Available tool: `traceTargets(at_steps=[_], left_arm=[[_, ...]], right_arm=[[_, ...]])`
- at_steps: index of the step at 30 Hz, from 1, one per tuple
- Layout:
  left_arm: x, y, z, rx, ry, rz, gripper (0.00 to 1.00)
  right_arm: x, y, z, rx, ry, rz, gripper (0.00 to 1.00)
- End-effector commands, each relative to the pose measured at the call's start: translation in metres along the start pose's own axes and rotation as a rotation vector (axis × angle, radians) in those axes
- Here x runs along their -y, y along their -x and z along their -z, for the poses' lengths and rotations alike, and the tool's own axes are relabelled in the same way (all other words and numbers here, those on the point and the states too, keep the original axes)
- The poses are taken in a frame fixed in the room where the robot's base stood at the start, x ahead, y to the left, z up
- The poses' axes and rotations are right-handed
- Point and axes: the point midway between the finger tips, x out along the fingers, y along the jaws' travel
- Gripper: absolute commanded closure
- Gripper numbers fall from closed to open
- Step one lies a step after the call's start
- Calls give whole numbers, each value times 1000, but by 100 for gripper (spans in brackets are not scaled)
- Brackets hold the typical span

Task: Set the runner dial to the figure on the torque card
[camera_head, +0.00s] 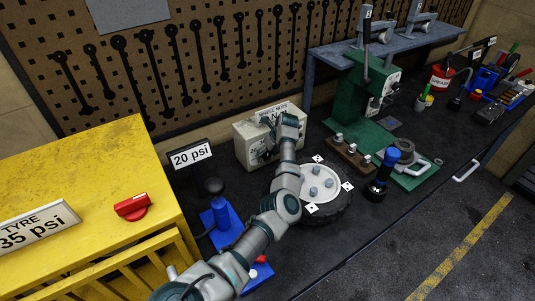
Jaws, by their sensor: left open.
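A beige box (243,148) stands on the dark bench below the pegboard. A white card (274,112) on it reads "WHEEL NUTS" and a line ending in N; my arm hides part of that line, so the figure is not readable. My left arm reaches up from the bottom, and its open gripper (269,135) is at the front of the box. Any dial there is hidden or too small to make out; I cannot tell whether the fingers touch it. An upright blue-and-black tool (379,182) stands right of the wheel. My right gripper is not in view.
A yellow cabinet (90,180) with a red knob (132,207) stands at left. A green press (360,105) stands behind right.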

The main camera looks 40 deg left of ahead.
Motion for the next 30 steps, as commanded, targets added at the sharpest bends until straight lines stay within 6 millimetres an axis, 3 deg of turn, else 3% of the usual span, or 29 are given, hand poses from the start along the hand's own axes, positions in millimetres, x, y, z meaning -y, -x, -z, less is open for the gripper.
traceTargets(at_steps=[5, 12, 18, 23, 30], left_arm=[[2, 17, 1, -1, -1, 3, 31], [3, 70, 0, 0, 0, 4, 31], [3, 104, -2, 0, -1, 1, 31], [3, 116, -2, -1, -1, 1, 31], [3, 117, -2, -1, -1, 0, 31]], right_arm=[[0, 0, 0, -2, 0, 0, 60], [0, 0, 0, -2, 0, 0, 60], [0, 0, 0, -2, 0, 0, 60], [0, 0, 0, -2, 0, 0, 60], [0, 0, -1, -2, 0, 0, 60]])
